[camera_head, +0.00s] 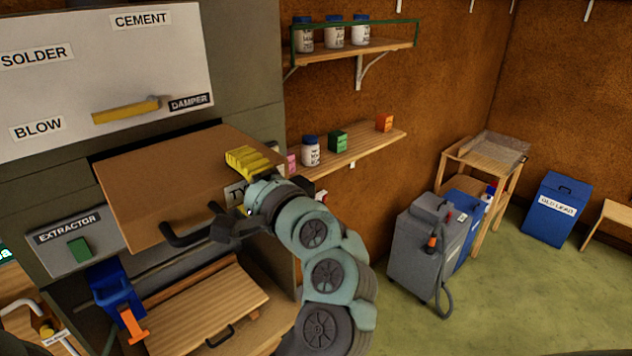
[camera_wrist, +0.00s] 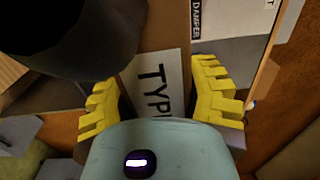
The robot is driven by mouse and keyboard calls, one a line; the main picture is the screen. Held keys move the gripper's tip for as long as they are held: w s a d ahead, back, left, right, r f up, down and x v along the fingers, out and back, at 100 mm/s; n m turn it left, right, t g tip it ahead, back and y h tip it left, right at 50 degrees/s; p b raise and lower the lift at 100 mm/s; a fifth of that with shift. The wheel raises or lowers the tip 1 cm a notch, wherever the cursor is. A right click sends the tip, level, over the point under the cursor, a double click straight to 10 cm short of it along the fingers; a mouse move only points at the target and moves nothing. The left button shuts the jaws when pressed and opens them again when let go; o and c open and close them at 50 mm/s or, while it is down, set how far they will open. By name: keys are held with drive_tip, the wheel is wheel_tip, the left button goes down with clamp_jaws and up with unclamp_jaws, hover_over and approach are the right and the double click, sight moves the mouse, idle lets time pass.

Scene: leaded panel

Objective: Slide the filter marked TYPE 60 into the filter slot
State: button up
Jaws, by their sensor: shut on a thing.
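The filter is a flat brown box (camera_head: 165,190) with a black handle (camera_head: 185,238) on its near face. Its white end label reads "TY" in the head view and "TYPE" or part of it in the wrist view (camera_wrist: 155,85); the number is hidden. My gripper (camera_wrist: 160,95) is shut on the filter, with yellow toothed fingers on either side of the label. One yellow finger (camera_head: 252,161) shows over its top in the head view. The filter's far edge lies at a dark band in the cabinet front. I cannot tell whether any of it is inside the slot.
The panel (camera_head: 95,70) above carries a yellow damper lever (camera_head: 128,110). The extractor switch plate (camera_head: 75,240) is at left. A blue bracket with an orange lever (camera_head: 130,322) and a wooden drawer (camera_head: 205,305) are below. Shelves (camera_head: 350,150) with jars stand right.

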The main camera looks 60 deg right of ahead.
sight(200, 145)
drive_tip(key=shift+w, duration=0.6)
drive_tip(key=shift+x, duration=6.95)
idle(0.5)
